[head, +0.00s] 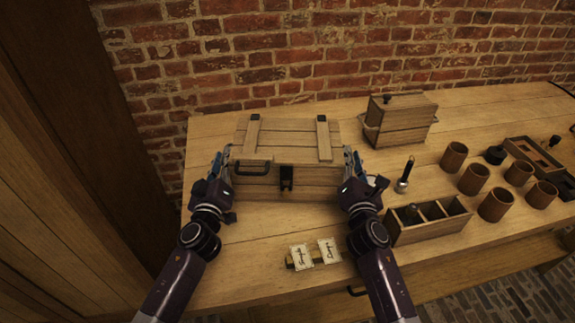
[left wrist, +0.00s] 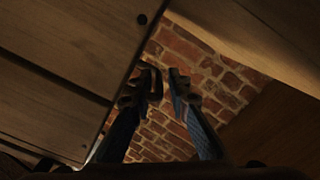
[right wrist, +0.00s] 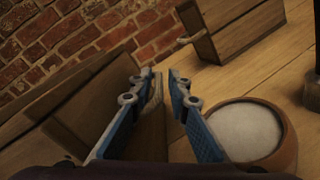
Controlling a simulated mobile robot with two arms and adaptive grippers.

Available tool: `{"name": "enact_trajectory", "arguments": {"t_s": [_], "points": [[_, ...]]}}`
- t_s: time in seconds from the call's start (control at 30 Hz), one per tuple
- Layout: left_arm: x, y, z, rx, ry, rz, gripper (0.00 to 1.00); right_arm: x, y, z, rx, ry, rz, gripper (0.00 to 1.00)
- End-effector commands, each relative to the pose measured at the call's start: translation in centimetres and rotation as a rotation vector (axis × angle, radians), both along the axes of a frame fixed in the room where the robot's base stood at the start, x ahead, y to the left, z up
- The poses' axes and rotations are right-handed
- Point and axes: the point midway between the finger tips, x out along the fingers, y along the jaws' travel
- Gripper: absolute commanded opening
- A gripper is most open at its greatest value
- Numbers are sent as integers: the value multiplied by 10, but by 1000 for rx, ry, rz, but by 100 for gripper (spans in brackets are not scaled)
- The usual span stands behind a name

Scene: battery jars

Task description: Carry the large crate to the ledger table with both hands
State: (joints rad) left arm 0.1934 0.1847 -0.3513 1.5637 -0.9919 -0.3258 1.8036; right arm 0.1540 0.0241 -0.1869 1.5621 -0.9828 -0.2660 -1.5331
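The large crate (head: 270,180) is a closed wooden box with a slatted lid, two dark hinges at the back and a dark front latch. It sits on the wooden table. My left gripper (head: 222,163) is at its left end and my right gripper (head: 352,163) is at its right end. In the left wrist view, the crate (left wrist: 60,60) is beside the left fingers (left wrist: 163,78), which are apart with brick visible between them. In the right wrist view, the right fingers (right wrist: 161,78) are also apart, beside the crate (right wrist: 75,110). Contact with the crate is unclear.
A smaller wooden box (head: 398,128) stands behind right. A divided tray (head: 432,228), several brown cups (head: 472,179) and a dark-handled tool (head: 404,178) are at right. Two paper cards (head: 314,253) lie in front. A brick wall (head: 260,60) is behind. A round cup (right wrist: 280,150) is close to my right gripper.

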Motion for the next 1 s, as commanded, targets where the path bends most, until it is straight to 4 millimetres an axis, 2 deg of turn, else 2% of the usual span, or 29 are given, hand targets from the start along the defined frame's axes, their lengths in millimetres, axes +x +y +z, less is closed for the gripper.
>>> {"name": "enact_trajectory", "arguments": {"t_s": [0.13, 0.43, 0.6, 1.0], "points": [[8, 0, 0, 2, -1, -1, 16, 8, 0, 0, 1, 0, 0, 16], [9, 0, 1, 1, -1, -1, 16, 9, 0, 0, 0, 0, 0, 16], [9, 0, 1, 1, 0, 0, 0, 9, 0, 0, 0, 0, 0, 0], [9, 0, 0, 1, 0, 0, 0, 8, 0, 0, 0, 0, 0, 0]]}}
